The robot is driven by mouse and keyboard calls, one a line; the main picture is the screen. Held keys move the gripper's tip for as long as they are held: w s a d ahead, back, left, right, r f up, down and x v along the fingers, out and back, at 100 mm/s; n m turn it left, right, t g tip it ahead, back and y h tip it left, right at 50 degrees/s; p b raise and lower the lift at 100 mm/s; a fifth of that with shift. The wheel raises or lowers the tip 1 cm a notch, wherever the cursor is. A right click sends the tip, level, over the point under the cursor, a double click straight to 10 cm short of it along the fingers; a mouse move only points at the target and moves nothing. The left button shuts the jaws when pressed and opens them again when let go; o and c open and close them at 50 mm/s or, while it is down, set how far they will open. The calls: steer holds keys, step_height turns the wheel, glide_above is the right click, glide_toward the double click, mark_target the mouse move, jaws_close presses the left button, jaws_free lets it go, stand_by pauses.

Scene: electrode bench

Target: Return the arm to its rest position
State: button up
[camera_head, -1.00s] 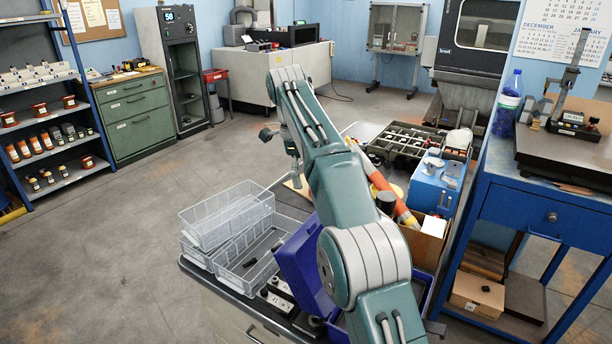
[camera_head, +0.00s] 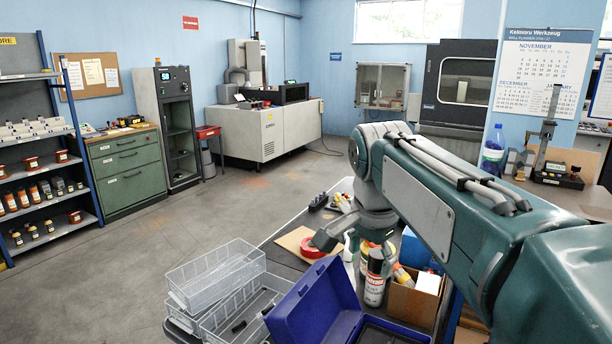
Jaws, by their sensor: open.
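My teal and grey arm (camera_head: 440,190) reaches in from the lower right, with its raised joint near the picture's middle right. From there its wrist drops toward the bench. An open blue plastic case (camera_head: 312,290) stands below and nearer to me. A spray can (camera_head: 375,278) stands just below the wrist.
Clear plastic bins (camera_head: 216,275) sit left of the blue case. A cardboard box (camera_head: 412,303) stands right of the spray can. A red tape roll (camera_head: 318,245) lies close by the gripper in the picture. The floor to the left is open, up to a shelf rack (camera_head: 75,160).

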steer(key=s+d+f+n+t, duration=0.1)
steer(key=s+d+f+n, duration=0.1)
steer(key=s+f+n, duration=0.3)
steer(key=s+d+f+n+t, duration=0.2)
steer(key=s+f+n, duration=0.3)
steer(key=s, duration=0.8)
step_height(320, 180, down, 3)
steer(key=shift+s+d+r+n, duration=0.15)
steer(key=shift+s+d+n, duration=0.15)
steer(key=shift+d, duration=0.3)
